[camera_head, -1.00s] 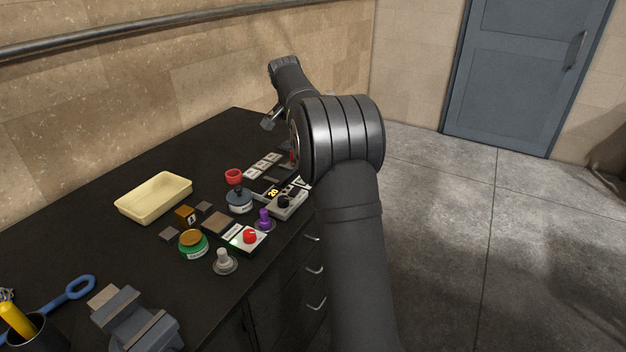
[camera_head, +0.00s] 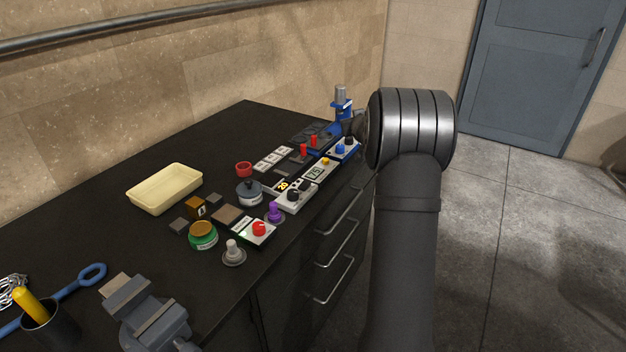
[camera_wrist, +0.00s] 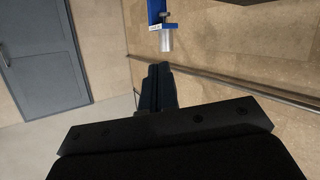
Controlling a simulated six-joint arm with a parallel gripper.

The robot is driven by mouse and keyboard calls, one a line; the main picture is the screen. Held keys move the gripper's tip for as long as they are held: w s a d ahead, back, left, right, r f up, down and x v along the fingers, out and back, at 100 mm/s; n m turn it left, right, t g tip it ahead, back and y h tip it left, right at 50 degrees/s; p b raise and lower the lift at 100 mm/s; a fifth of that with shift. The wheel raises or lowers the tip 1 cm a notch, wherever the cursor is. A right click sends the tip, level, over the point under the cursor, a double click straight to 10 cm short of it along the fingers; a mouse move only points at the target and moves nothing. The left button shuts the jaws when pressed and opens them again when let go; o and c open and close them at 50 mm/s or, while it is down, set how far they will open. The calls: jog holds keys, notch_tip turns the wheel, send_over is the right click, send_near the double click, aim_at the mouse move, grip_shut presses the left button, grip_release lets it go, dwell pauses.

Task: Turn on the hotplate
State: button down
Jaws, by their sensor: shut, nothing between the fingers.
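No single thing in view is plainly marked as the hotplate. On the bench, a flat brown square plate (camera_head: 227,214) lies beside a white control box (camera_head: 246,235) with a red knob (camera_head: 259,229) and a small green light. Further back, a grey box (camera_head: 297,201) with a black knob adjoins a yellow display reading 20 (camera_head: 283,185). Beyond it is a unit reading 75 (camera_head: 315,174). My gripper (camera_wrist: 157,68) shows shut and empty in the wrist view, pointing toward the wall. In the camera_head view my arm mostly hides it, near the far end of the bench.
A blue stand with a silver cylinder (camera_head: 341,97) rises at the far end; its cylinder (camera_wrist: 166,40) shows ahead in the wrist view. A blue box with knobs (camera_head: 343,150) is near my arm. A cream tray (camera_head: 165,188) and vise (camera_head: 148,311) stand left. Clear bench lies behind.

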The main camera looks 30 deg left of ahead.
jog(key=s+d+f+n+g+y, duration=0.2)
jog(key=s+f+n+g+y, duration=0.1)
jog(key=s, duration=0.6)
jog(key=s+d+f+n+g+y, duration=0.2)
jog(key=s+f+n+g+y, duration=0.2)
jog(key=s+n+g, duration=0.3)
jog(key=shift+s+f+n+g, duration=0.35)
jog(key=shift+s+g, duration=0.35)
jog(key=shift+s, duration=0.15)
jog(key=shift+a, duration=0.1)
send_over(313, 187)
jog(key=shift+s+a+f, duration=0.1)
jog(key=shift+s+f, duration=0.15)
jog(key=shift+f, duration=0.4)
jog(key=shift+s+a+f, duration=0.1)
jog(key=shift+s+f, duration=0.1)
jog(key=shift+f, duration=0.4)
jog(key=f, duration=0.2)
jog(key=shift+w+d+f, duration=0.25)
jog(key=shift+f, duration=0.65)
jog(key=shift+w, duration=0.1)
